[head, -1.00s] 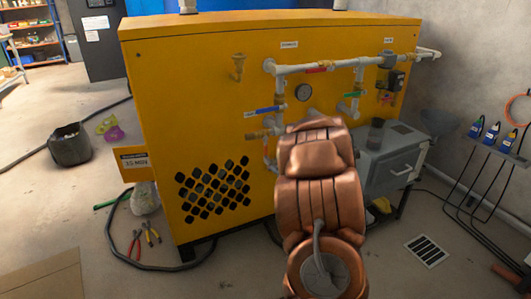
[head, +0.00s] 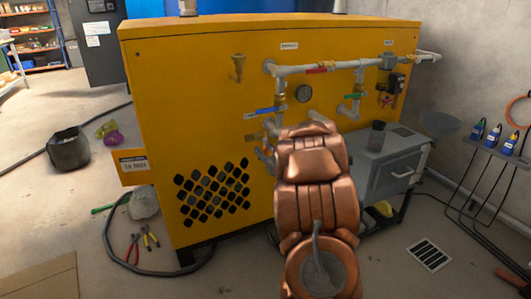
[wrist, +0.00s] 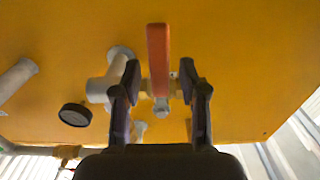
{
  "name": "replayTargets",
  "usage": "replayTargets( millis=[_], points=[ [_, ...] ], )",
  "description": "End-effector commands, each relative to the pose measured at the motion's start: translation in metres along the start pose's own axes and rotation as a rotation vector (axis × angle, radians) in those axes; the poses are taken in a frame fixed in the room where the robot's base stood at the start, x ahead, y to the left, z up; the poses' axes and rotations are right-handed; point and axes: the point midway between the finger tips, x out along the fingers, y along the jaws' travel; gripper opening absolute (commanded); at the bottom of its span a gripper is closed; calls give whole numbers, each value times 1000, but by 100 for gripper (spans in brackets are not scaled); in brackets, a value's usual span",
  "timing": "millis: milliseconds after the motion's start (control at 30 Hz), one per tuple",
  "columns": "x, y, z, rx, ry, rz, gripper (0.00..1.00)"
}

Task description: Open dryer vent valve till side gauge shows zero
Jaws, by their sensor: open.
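In the wrist view, a valve with a long red handle (wrist: 158,60) sits on a pale pipe (wrist: 103,88) against the yellow panel. My gripper (wrist: 158,82) is open, with one dark finger on each side of the handle and gaps showing between. A round gauge (wrist: 75,115) is left of the fingers, its dial not readable. In the head view my arm hides the gripper. A side gauge (head: 303,93) is on the yellow cabinet (head: 200,100); its needle is too small to read. I cannot tell which valve is labelled as the dryer vent.
White pipes on the cabinet carry a red handle (head: 318,70), a blue handle (head: 268,111) and a green handle (head: 355,95). A grey box (head: 390,165) stands right of my arm. Pliers (head: 150,236), a hose and a black bucket (head: 68,148) lie on the floor at left.

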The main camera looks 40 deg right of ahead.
Motion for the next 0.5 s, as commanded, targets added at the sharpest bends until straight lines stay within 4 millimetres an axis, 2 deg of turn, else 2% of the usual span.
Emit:
replayTargets(
  millis=[100,500],
  points=[
    [0,0,0,0,-1,0,41],
    [0,0,1,0,-2,0,0]
  ],
)
